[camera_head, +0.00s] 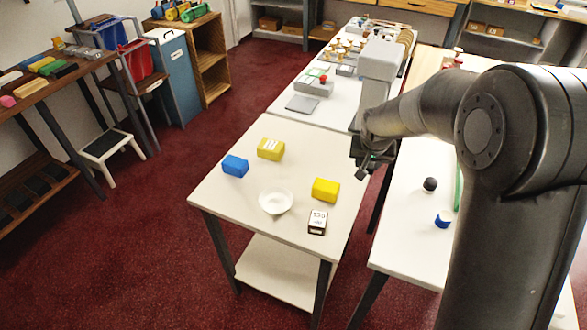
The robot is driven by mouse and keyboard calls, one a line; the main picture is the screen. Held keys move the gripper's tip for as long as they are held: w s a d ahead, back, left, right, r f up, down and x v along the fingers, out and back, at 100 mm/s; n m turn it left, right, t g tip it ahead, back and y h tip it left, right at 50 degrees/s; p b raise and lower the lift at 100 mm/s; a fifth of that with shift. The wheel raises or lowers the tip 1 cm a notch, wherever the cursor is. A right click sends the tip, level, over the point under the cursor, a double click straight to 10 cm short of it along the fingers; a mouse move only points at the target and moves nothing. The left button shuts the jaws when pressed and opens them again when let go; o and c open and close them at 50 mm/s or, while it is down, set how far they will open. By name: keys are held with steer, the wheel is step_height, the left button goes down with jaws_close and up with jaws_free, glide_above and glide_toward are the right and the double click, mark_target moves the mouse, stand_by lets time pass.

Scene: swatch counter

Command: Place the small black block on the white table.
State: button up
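The white table (235,200) stands in the middle. A small dark box with a white top label (317,222) sits near its front right corner; I cannot tell if it is the small black block. On the brown bench at far left lies a small black block (66,71) beside a green one. My gripper (371,163) hangs above the right rear edge of the white table, pointing down. Its dark fingers are small and partly merged with the wrist, so I cannot tell whether it is open or holds anything.
A blue block (235,166), two yellow blocks (270,149) (326,190) and a white bowl (276,201) share the white table. Another white table (407,235) at right carries a black-and-white round item (430,185) and a blue-and-white one (443,219). The white table's left front is clear.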

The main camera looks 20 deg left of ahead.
steer(key=s+a+n+y, duration=0.1)
steer(key=s+a+n, duration=0.15)
steer(key=a, duration=0.65)
glide_above(293, 182)
steer(key=s, duration=0.2)
steer(key=f, duration=0.6)
steer(key=shift+w+d+f, duration=0.25)
steer(key=shift+d+f, duration=0.15)
steer(key=shift+a+f, duration=0.1)
steer(key=shift+f, duration=1.95)
steer(key=shift+f, duration=0.2)
steer(key=o, duration=1)
steer(key=shift+c, duration=0.2)
